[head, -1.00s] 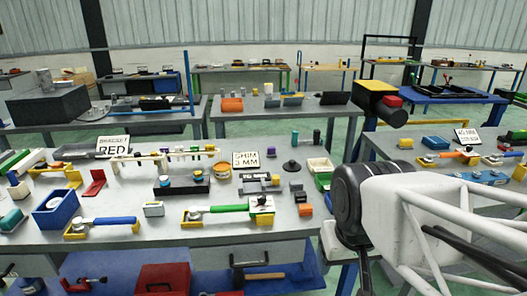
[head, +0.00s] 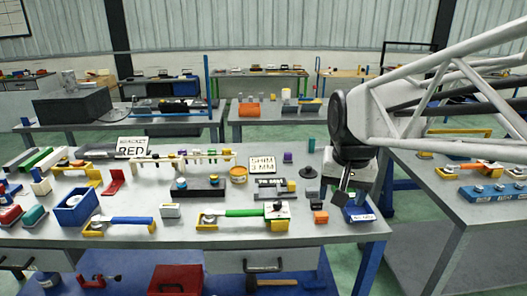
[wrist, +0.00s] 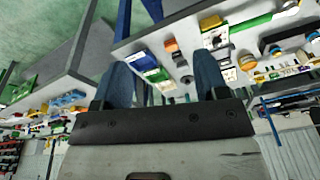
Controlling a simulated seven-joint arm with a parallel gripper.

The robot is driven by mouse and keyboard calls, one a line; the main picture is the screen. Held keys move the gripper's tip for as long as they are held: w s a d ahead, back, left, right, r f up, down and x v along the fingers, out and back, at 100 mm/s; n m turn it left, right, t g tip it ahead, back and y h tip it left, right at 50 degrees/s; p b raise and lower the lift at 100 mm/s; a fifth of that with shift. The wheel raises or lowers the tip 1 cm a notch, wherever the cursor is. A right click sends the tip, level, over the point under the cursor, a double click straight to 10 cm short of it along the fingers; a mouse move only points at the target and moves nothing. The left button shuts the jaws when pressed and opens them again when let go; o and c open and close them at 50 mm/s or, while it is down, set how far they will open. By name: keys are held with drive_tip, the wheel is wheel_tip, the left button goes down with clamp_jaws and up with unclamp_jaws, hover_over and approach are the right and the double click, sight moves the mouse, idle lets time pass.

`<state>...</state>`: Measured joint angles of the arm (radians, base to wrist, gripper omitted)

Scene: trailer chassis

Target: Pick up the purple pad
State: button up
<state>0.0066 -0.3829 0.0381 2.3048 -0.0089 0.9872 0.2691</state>
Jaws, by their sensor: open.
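A small purple piece (head: 288,157), likely the purple pad, stands near the back of the grey workbench (head: 200,258), right of the SHIM 3 MM sign. It is too small to make out its shape well. My gripper (head: 341,196) hangs over the right end of this bench, right of and nearer than the purple piece, and clearly apart from it. In the wrist view my gripper (wrist: 163,62) shows two blue fingers spread wide with nothing held between them. I cannot make out the purple piece in the wrist view.
A dark round-based piece (head: 309,171), a green cylinder (head: 311,145) and an orange block (head: 321,217) stand near the purple piece or my gripper. A blue bin (head: 358,214) sits at the bench's right edge. Another bench (head: 490,215) stands to the right.

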drive_tip(key=w+r+m, duration=0.3)
drive_tip(key=w+m, duration=0.1)
drive_tip(key=w, duration=1.6)
drive_tip(key=m+g, duration=0.2)
drive_tip(key=m, duration=0.9)
hover_over(288, 153)
drive_tip(key=f, duration=2.4)
drive_tip(key=shift+s+f, duration=0.1)
drive_tip(key=shift+s, duration=0.25)
drive_tip(key=shift+w+f, duration=0.35)
drive_tip(key=shift+f, duration=0.1)
drive_tip(key=shift+f, duration=0.1)
drive_tip(key=shift+f, duration=1.2)
drive_tip(key=shift+f, duration=0.15)
